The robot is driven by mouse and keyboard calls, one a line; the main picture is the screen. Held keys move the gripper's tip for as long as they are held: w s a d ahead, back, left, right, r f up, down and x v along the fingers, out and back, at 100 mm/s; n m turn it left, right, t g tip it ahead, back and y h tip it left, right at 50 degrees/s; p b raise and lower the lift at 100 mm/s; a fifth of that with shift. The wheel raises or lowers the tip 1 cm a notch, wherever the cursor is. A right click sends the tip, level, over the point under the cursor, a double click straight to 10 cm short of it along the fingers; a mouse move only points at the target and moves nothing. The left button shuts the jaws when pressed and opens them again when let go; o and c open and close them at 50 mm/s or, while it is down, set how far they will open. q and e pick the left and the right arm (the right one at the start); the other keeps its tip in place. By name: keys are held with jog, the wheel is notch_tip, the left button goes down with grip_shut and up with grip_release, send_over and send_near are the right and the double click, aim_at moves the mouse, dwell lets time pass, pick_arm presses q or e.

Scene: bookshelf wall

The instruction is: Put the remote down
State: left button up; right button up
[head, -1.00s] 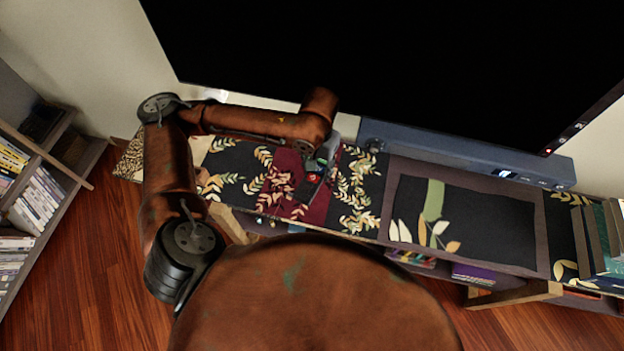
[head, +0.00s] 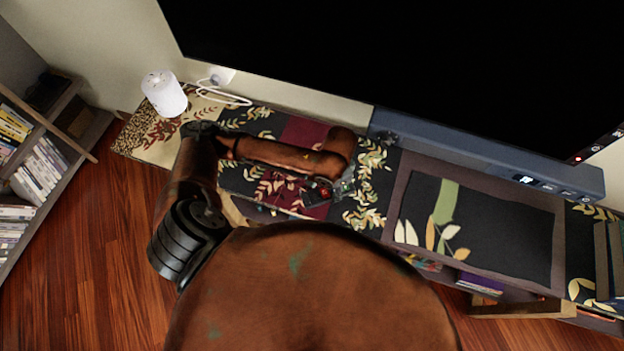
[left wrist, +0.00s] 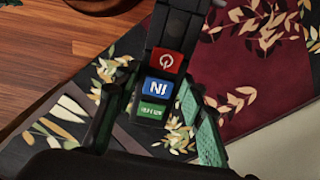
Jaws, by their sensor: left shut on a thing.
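The remote (left wrist: 163,88) is black with a red power button, a blue button and a green button in the left wrist view. My left gripper (left wrist: 155,125) is shut on it, with one finger on each side of its near end. In the head view the left gripper (head: 343,186) is low over the patterned runner on the long shelf, and the remote (head: 322,192) shows as a dark piece with a red spot. I cannot tell whether the remote touches the runner or hangs just above it. My right gripper is not in view.
The leafy, patchwork runner (head: 369,190) covers the shelf. A blue soundbar (head: 470,150) lies along the back under a big black screen (head: 400,65). A white cylinder (head: 164,94) with a cable stands at the left end. A dark mat (head: 475,225) lies to the right.

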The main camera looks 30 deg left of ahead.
pick_arm(q)
jog(key=w+a+f, duration=0.1)
jog(key=a+f, duration=0.1)
jog(key=a, duration=0.1)
jog(key=w+a+f+b, duration=0.1)
jog(key=a+f, duration=0.2)
jog(key=w+a+f+b, duration=0.1)
jog(key=w+a+f, duration=0.1)
jog(key=a, duration=0.1)
jog(key=shift+w+a+f, duration=0.1)
jog(key=shift+a+f, duration=0.1)
jog(key=shift+f, duration=0.2)
jog(key=shift+a+f, duration=0.2)
jog(key=shift+f, duration=0.05)
notch_tip(320, 180, down, 4)
jog(key=shift+w+a+r+b, duration=0.15)
jog(key=shift+r+b, duration=0.1)
jog(key=shift+b, duration=0.55)
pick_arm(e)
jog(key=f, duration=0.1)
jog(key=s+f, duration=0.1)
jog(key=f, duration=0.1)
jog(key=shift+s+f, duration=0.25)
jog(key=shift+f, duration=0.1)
pick_arm(q)
jog(key=o, duration=1.3)
jog(key=shift+c, duration=0.2)
